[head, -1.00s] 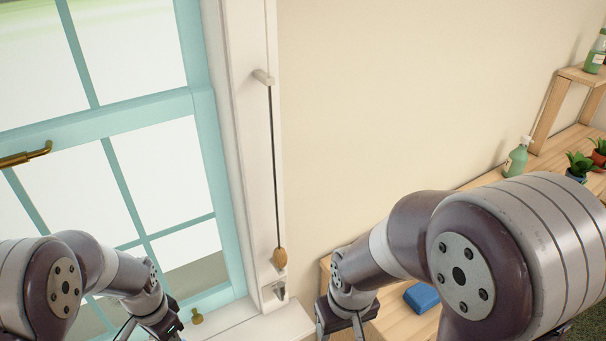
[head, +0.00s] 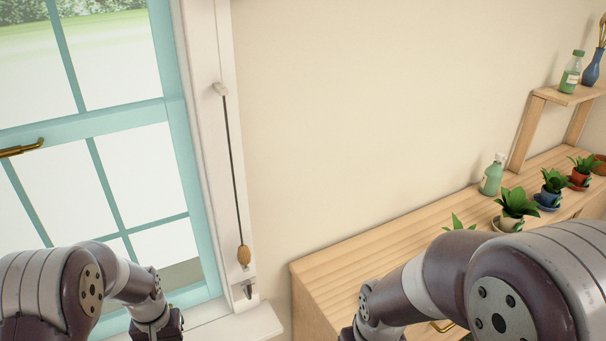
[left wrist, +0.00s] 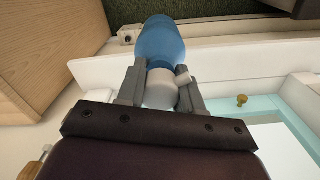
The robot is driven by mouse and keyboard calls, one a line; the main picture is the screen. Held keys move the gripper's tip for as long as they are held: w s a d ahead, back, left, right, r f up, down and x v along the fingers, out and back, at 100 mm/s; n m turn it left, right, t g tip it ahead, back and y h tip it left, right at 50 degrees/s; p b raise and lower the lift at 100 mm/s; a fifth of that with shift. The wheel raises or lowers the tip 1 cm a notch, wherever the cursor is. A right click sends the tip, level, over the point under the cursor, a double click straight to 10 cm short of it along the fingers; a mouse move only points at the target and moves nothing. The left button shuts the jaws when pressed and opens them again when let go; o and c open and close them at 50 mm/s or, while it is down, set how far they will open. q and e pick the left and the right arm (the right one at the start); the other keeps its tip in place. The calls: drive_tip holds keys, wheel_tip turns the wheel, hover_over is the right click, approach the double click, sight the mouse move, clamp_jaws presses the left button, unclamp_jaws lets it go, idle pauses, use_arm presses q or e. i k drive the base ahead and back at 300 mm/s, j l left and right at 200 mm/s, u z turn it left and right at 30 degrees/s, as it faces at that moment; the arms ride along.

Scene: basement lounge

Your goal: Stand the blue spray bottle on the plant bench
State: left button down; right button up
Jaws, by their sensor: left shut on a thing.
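The blue spray bottle (left wrist: 160,40) shows in the left wrist view, with a blue body and a white top. My left gripper (left wrist: 161,70) is shut on it around the white top, one finger on each side.
On the bench stand a green bottle (head: 492,175) and several potted plants, such as one in a cream pot (head: 511,222). A raised shelf (head: 568,95) holds another green bottle (head: 571,72) and a blue vase (head: 593,67). The bench's left part looks clear. A window (head: 140,160) with a sill stands at left.

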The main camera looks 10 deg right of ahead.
sight(389, 247)
drive_tip(key=k+l+z, duration=0.15)
drive_tip(key=l, duration=0.5)
drive_tip(key=k+l+z, duration=0.1)
drive_tip(key=l, duration=0.6)
drive_tip(key=l+z, duration=0.15)
drive_tip(key=l, duration=0.5)
drive_tip(key=k, duration=0.05)
